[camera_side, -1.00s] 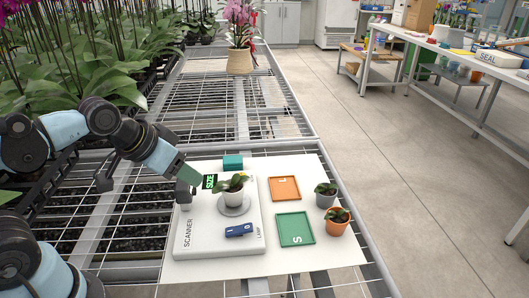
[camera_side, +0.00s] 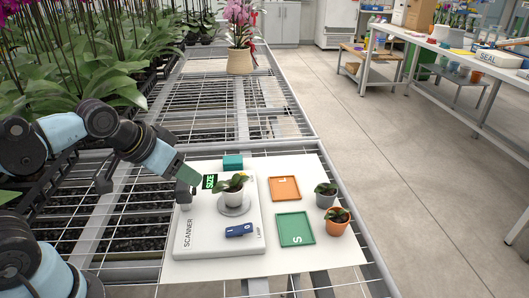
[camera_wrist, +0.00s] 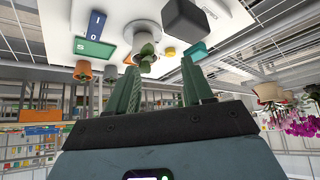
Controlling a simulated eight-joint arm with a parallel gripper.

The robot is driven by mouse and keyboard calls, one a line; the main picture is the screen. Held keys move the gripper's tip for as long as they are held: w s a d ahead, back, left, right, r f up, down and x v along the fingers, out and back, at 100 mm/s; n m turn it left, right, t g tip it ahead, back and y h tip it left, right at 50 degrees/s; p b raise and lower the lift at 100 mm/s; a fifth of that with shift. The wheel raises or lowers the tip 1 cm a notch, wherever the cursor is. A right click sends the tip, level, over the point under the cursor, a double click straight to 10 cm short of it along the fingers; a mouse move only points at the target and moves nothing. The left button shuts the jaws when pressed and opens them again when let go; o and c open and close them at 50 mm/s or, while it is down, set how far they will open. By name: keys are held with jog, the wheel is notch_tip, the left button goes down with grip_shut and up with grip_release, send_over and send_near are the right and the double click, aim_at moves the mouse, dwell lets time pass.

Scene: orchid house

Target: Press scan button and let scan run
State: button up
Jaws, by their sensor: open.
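The white scanner (camera_side: 190,240) lies flat on a white board, with a small green SIZE display (camera_side: 209,181) at its back left. A plant in a white pot (camera_side: 233,197) stands on a round grey plate on the scanner. My gripper (camera_side: 187,183) is at the scanner's back-left corner, left of the display. In the wrist view my gripper's green fingers (camera_wrist: 162,92) are spread apart with nothing between them. A dark block (camera_wrist: 194,20) shows beyond them. A small yellow spot (camera_wrist: 170,52) lies near the plant. I cannot tell for sure which part is the scan button.
A blue lamp switch (camera_side: 239,230) sits on the scanner's front. A teal box (camera_side: 232,162) is behind it. An orange L tray (camera_side: 284,189) and green S tray (camera_side: 295,229) lie to the right, beside a grey-potted plant (camera_side: 325,199) and an orange-potted plant (camera_side: 336,227).

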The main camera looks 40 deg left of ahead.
grip_shut()
dwell(1.5)
